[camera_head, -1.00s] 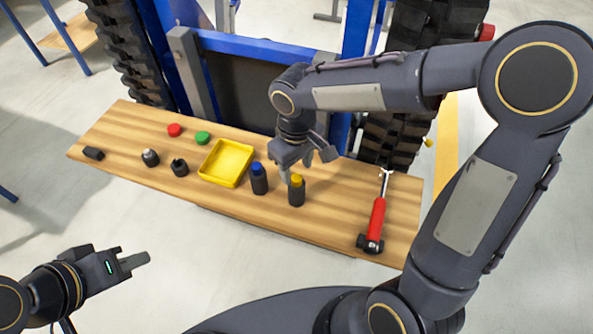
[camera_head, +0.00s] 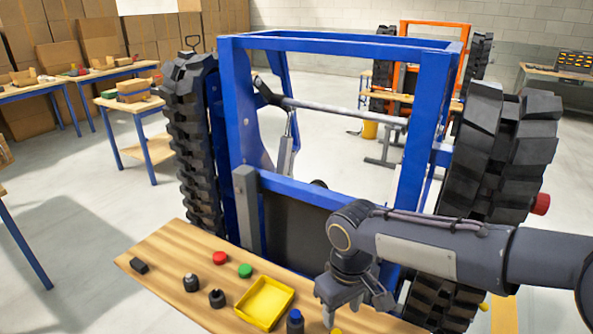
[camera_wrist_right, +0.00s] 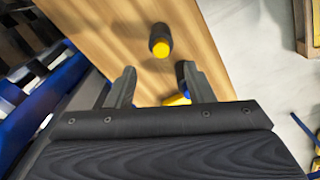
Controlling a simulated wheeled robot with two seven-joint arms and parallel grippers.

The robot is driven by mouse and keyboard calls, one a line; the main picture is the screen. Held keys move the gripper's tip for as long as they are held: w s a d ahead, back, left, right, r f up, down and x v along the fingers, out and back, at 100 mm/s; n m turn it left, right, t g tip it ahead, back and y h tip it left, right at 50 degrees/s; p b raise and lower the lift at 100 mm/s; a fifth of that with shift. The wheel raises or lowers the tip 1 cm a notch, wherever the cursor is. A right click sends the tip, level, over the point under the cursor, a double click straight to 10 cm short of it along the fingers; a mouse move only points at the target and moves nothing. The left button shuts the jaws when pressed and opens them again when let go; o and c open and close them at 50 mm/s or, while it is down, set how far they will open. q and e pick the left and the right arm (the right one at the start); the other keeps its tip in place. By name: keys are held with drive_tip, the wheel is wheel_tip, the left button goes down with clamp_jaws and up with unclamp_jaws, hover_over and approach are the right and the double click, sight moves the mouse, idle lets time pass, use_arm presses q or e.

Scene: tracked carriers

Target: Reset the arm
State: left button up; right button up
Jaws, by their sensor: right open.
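My right arm reaches in from the right in the head view, with the right gripper (camera_head: 342,312) pointing down over the wooden board (camera_head: 185,262). The gripper is open; in the right wrist view its two fingers (camera_wrist_right: 157,86) stand apart with nothing held between them. A dark bottle with a yellow cap (camera_wrist_right: 160,47) stands on the board beyond the fingertips, apart from them. In the head view only its yellow top (camera_head: 336,330) shows at the bottom edge. My left gripper is out of frame.
On the board are a yellow tray (camera_head: 242,308), a blue-capped bottle (camera_head: 295,322), red (camera_head: 220,258) and green (camera_head: 245,270) caps, and small dark parts (camera_head: 190,282). A blue-framed carrier (camera_head: 233,120) with black tracks (camera_head: 188,150) stands behind. Tables line the left.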

drive_tip(key=s+d+m+t+y, duration=0.2)
drive_tip(key=s+d+m, duration=0.1)
drive_tip(key=s, duration=0.5)
drive_tip(key=s+d+r+m+t+y, duration=0.1)
drive_tip(key=s+d+m+t, duration=0.2)
drive_tip(key=s+d, duration=0.3)
drive_tip(key=shift+s+r+m+t+y, duration=0.35)
drive_tip(key=shift+s+m, duration=0.35)
drive_tip(key=shift+s, duration=0.3)
